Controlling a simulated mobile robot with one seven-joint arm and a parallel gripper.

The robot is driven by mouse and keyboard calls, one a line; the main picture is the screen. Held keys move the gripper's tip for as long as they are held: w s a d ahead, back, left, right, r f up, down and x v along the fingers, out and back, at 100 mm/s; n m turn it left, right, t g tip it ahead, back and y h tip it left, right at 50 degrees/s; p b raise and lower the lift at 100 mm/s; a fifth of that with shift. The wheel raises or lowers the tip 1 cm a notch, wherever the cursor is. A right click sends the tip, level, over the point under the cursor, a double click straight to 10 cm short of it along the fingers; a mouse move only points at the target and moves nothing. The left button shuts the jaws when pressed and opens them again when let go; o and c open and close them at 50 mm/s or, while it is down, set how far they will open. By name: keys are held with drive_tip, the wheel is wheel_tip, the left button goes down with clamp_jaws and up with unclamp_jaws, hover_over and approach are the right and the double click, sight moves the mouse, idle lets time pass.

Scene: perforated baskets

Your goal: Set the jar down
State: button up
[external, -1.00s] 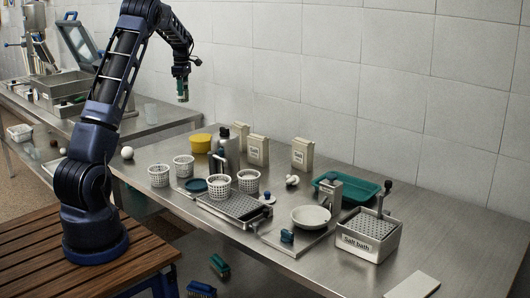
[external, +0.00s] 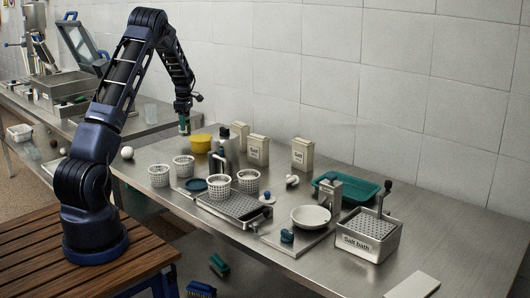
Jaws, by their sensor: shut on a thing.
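My gripper (external: 184,112) points straight down at the back left of the steel table (external: 450,215). It is shut on a small jar (external: 185,127), which shows as a narrow, pale and greenish shape beneath the fingers. The jar looks upright. It is left of and slightly behind the yellow tub (external: 201,143). At this size I cannot tell whether its base touches the table or hangs just above it.
White perforated baskets (external: 159,175) stand nearby, two more on a drain tray (external: 238,208). A dark-capped bottle (external: 224,152) and salt cartons (external: 258,151) stand along the wall. A white ball (external: 127,153) lies left. The table's left back corner looks fairly clear.

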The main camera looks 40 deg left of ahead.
drive_tip(key=shift+f, duration=1.75)
drive_tip(key=o, duration=1.1)
drive_tip(key=shift+f, duration=0.1)
wheel_tip(320, 180, up, 12)
drive_tip(key=shift+r, duration=0.15)
